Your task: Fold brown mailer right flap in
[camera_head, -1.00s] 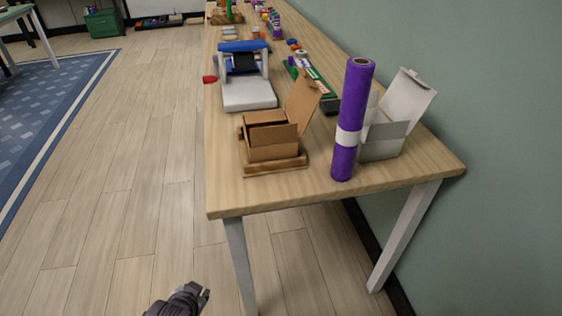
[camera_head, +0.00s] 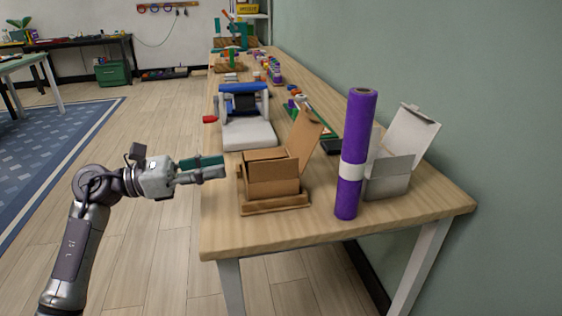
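The brown mailer (camera_head: 272,181) is an open cardboard box near the front of the workbench. It stands on a low wooden base (camera_head: 275,204). Its tall lid (camera_head: 306,138) stands up at the back right, tilted outward. Smaller flaps show at the box mouth; how far the right flap is folded is hard to tell. My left gripper (camera_head: 224,167) is just left of the mailer, at about its height, pointing right at it. A small gap seems to separate them. Its two fingers lie one above the other in this view, and their opening is unclear. My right gripper is out of view.
A purple roll (camera_head: 355,144) with a white band stands right of the mailer, before an open white box (camera_head: 391,175). A blue and white device (camera_head: 248,131) with a red knob sits behind the mailer. The bench top (camera_head: 315,228) is clear in front.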

